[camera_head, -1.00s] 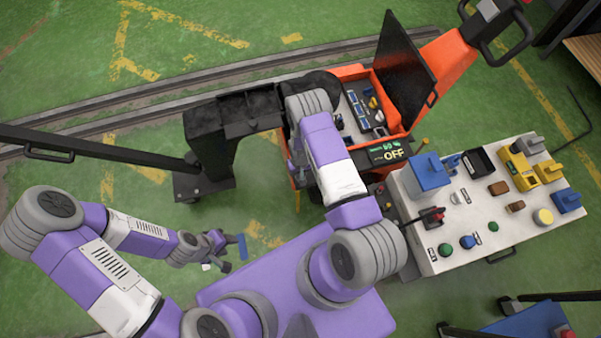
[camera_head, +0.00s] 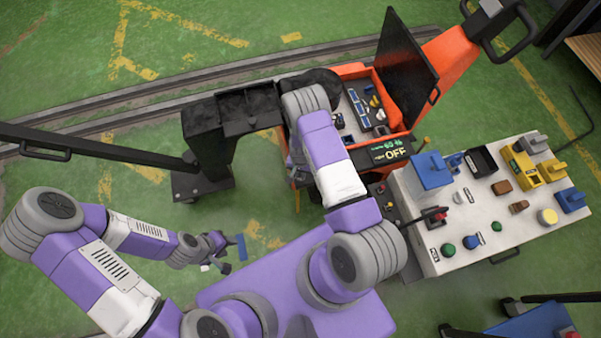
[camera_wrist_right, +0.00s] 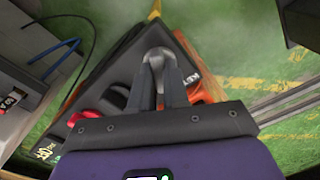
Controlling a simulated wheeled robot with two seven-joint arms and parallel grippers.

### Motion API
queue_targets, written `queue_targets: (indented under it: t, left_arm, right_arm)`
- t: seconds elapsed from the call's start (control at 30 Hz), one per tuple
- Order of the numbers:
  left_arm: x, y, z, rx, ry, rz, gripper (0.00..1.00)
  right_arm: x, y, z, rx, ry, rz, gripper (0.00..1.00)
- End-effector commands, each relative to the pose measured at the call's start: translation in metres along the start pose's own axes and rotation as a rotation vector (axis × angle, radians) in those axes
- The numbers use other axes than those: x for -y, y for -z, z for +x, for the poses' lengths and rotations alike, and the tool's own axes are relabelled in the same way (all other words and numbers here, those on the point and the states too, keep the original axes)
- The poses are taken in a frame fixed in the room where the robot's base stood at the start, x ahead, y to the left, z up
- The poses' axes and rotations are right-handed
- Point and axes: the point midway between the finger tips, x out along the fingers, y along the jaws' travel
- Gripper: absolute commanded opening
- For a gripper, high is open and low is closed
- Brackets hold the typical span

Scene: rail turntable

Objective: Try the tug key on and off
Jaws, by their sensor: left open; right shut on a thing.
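The orange tug (camera_head: 445,62) stands with its black lid (camera_head: 407,62) raised, and its display (camera_head: 390,151) reads OFF. In the right wrist view, my right gripper (camera_wrist_right: 159,78) is shut on the tug key, a grey rounded piece (camera_wrist_right: 157,57) between its fingers. The key is over a dark panel (camera_wrist_right: 128,62) with a KEY label (camera_wrist_right: 192,76); whether it sits in a socket is hidden. In the head view my right arm covers this spot. My left gripper (camera_head: 220,253) is open and empty above the green floor, left of the tug.
A light bench (camera_head: 430,255) right of the tug holds a blue box (camera_head: 431,171), a yellow device (camera_head: 522,168), coloured buttons and several small parts. A black frame (camera_head: 212,135) stands left of the tug. Rails (camera_head: 120,105) run behind. A blue cart (camera_head: 530,325) is at bottom right.

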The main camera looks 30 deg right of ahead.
Motion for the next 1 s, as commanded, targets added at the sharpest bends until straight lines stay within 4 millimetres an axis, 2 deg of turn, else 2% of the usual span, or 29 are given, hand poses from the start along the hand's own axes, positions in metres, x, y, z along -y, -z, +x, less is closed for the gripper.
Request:
queue_targets:
  t: [0.7,1.0]
  left_arm:
    - [0.006,0.001,0.015,0.0,0.0,0.0,0.43]
    - [0.007,0.001,0.018,0.0,0.0,0.0,0.43]
  right_arm:
    - [0.0,0.0,0.0,0.0,0.0,0.678,0.0]
    - [0.0,0.0,0.0,0.001,0.0,0.903,0.0]
